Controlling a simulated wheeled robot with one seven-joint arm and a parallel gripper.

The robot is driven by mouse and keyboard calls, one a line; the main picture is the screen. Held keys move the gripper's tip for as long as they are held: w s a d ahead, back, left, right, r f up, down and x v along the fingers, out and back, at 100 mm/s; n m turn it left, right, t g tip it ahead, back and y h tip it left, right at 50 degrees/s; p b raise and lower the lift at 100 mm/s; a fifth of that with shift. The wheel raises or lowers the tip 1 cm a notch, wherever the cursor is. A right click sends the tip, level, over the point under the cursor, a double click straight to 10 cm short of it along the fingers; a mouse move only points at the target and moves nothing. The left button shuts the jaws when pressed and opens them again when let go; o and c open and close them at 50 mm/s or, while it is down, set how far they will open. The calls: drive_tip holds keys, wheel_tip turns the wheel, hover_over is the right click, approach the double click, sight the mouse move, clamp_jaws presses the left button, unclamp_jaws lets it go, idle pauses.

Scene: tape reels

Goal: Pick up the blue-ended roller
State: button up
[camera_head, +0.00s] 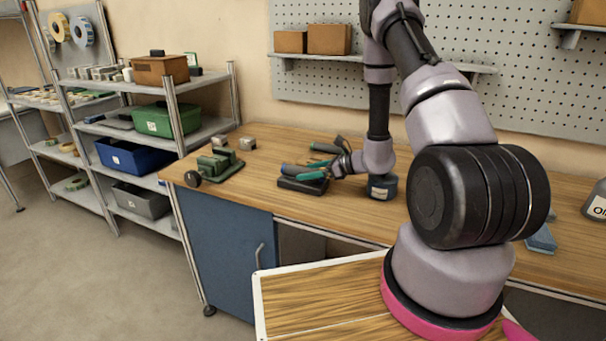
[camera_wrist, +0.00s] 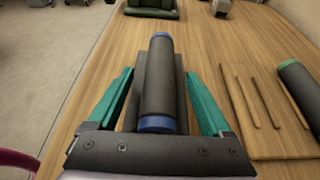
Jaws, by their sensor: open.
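The blue-ended roller (camera_wrist: 158,80) is a dark cylinder with a blue rim at each end. In the wrist view it lies lengthwise over a dark block (camera_wrist: 181,95), which also shows in the head view (camera_head: 301,185). My gripper (camera_wrist: 160,90) is open, with one teal finger on each side of the roller and a visible gap on both sides.
A green stand (camera_head: 216,166) sits at the left of the workbench (camera_head: 262,188). A dark round container (camera_head: 382,187) stands near my wrist.

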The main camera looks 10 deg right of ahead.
drive_tip(key=shift+x, duration=0.8)
clamp_jaws()
